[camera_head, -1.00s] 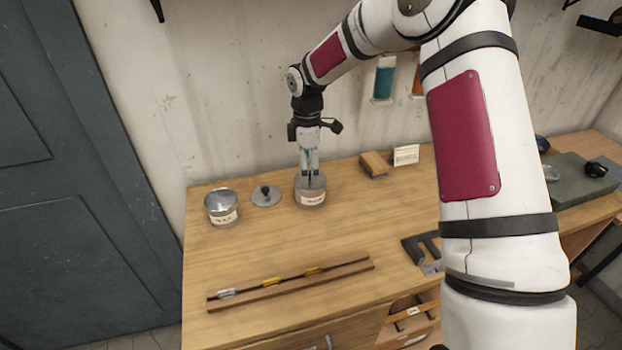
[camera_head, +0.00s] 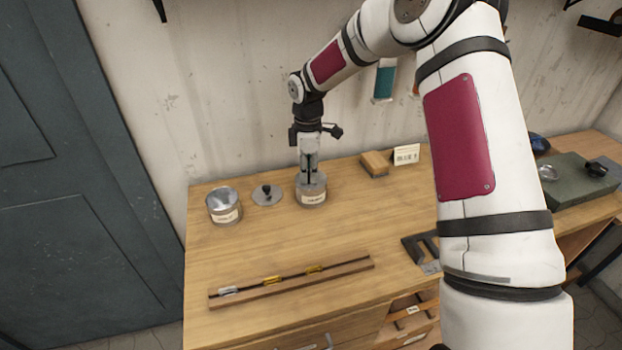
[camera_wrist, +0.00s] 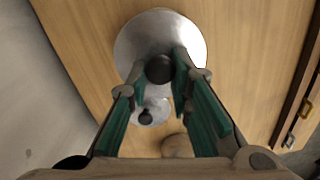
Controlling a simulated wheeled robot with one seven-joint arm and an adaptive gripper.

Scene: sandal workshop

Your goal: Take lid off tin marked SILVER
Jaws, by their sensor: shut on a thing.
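A labelled round tin (camera_head: 311,197) stands on the bench, its label too small to read. My gripper (camera_head: 311,181) points down at its top. In the wrist view my fingertips (camera_wrist: 161,68) are closed on the black knob (camera_wrist: 159,69) of a round metal lid (camera_wrist: 136,45). I cannot tell whether this lid is clear of the tin's rim. A second tin (camera_head: 224,212) stands open at the left, its label also unreadable. A loose lid (camera_head: 267,199) with a black knob lies flat between the two tins, and it also shows in the wrist view (camera_wrist: 156,106).
A wooden block (camera_head: 374,164) and a small card (camera_head: 406,154) are at the back right. A wooden strip with several small clips (camera_head: 290,284) lies near the front. A dark square tool (camera_head: 415,247) lies right of it. The middle of the bench (camera_head: 300,235) is clear.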

